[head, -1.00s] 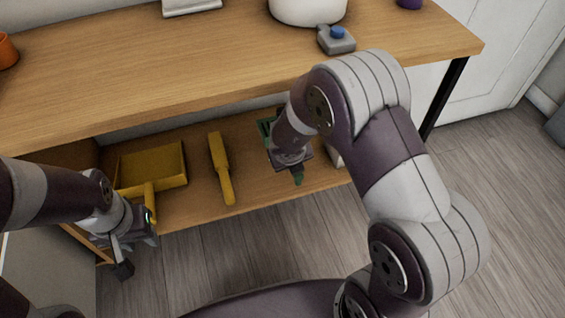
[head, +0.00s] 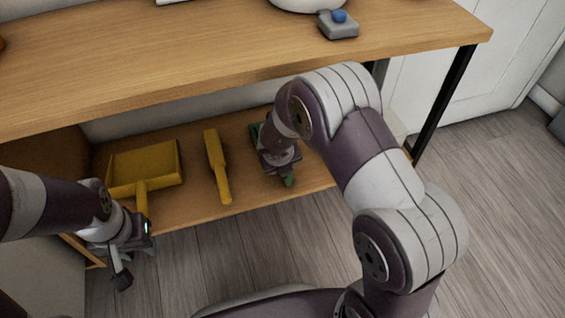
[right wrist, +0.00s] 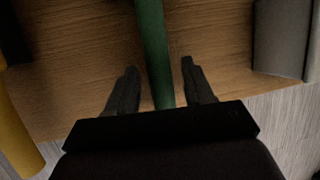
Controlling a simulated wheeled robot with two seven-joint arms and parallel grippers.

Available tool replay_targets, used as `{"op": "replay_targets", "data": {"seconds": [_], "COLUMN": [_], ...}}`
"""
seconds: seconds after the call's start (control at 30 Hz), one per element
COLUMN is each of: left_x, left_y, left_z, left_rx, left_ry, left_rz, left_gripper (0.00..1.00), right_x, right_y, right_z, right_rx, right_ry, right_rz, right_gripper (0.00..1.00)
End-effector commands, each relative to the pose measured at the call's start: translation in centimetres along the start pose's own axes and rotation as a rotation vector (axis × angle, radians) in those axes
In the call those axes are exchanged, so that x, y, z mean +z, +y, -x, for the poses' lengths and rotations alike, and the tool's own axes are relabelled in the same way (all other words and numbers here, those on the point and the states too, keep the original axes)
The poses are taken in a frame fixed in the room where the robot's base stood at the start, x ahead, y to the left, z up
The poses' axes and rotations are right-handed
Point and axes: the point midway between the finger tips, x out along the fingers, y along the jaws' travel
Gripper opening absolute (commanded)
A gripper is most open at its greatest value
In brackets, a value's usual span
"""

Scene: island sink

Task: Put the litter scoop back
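The green litter scoop (head: 288,181) lies on the lower wooden shelf, right of the yellow brush. My right gripper (head: 278,162) is over it and hides its middle; the handle end sticks out toward the front. In the right wrist view the green handle (right wrist: 152,50) runs between the two fingers of my right gripper (right wrist: 158,85). The fingers are open, with a gap on each side of the handle. My left gripper (head: 133,262) is in front of the shelf at the left, near the yellow dustpan's handle. It looks open and empty.
A yellow dustpan (head: 145,166) and a yellow brush (head: 216,165) lie on the lower shelf (head: 190,205). The wooden top (head: 200,55) overhangs the shelf and holds a grey item with a blue cap (head: 338,24). A black leg (head: 447,105) stands at the right. Bare shelf lies between brush and scoop.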

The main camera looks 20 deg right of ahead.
Motion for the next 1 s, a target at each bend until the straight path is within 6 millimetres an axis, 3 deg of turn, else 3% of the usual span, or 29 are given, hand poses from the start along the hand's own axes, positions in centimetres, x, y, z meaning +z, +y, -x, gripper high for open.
{"op": "replay_targets", "data": {"seconds": [0.3, 0.7, 0.87, 0.97, 1.0], "left_x": [-0.1, -0.9, -1.0, -1.0, -1.0], "left_y": [0.0, 0.0, 0.0, 0.0, 0.0], "left_z": [0.5, 7.4, 8.3, 8.3, 8.3], "left_rx": [0.000, 0.000, 0.000, 0.000, 0.000], "left_ry": [0.000, 0.000, 0.000, 0.000, 0.000], "left_rz": [0.000, 0.000, 0.000, 0.000, 0.000], "left_gripper": [0.38, 0.38, 0.38, 0.38, 0.38], "right_x": [0.3, 0.4, 0.3, 1.1, 1.6], "right_y": [-0.1, -0.2, -0.2, -0.4, -0.6], "right_z": [0.6, 10.6, 12.3, 13.1, 13.7], "right_rx": [0.000, 0.000, 0.001, 0.017, 0.030], "right_ry": [-0.001, -0.001, -0.002, -0.048, -0.086], "right_rz": [0.000, 0.003, 0.007, 0.150, 0.283], "right_gripper": [0.52, 0.52, 0.52, 0.52, 0.52]}}
